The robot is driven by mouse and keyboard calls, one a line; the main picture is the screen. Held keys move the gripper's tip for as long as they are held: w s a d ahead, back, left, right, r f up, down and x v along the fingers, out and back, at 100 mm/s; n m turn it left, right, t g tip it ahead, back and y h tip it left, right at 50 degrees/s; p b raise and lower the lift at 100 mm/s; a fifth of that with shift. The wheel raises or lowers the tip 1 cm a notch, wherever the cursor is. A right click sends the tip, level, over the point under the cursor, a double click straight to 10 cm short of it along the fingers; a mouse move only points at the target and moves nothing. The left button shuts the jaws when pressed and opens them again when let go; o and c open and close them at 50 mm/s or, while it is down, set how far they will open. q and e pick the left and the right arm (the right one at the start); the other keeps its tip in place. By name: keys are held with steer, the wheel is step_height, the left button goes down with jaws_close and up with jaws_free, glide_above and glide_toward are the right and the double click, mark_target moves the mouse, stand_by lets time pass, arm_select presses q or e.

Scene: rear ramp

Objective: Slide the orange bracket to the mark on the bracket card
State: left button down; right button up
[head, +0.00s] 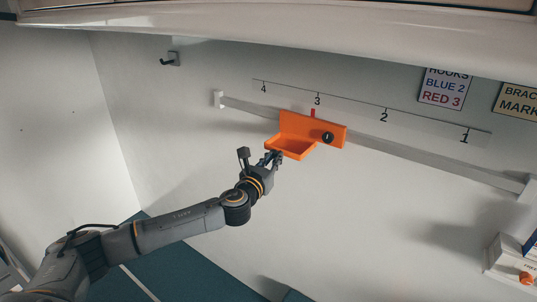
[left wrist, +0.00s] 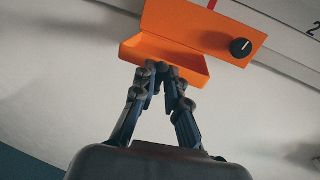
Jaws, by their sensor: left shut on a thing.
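The orange bracket (head: 312,133) sits on a grey rail (head: 400,156) on the white wall. It has a shallow tray, a black knob (head: 328,137) and a red pointer (head: 313,113). The pointer stands just below the number 3 on the scale (head: 350,97). The bracket card (head: 517,102) is cut off at the right edge; only "BRAC" and "MARK" show, its number does not. My left gripper (head: 273,158) is shut on the tray's front edge. The left wrist view shows the fingers (left wrist: 162,72) together at the bracket (left wrist: 195,35). My right gripper is not in view.
Scale numbers run from 4 at left to 1 at right. A dark hook (head: 170,60) is on the wall at upper left. Another card (head: 446,87) reads "HOOKS BLUE 2 RED 3". The rail is clear on both sides of the bracket. A white box (head: 505,264) is at lower right.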

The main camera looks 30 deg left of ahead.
arm_select(q)
steer(key=c, duration=1.4)
jaws_free()
steer(key=s, duration=1.2)
steer(key=shift+d, duration=0.35)
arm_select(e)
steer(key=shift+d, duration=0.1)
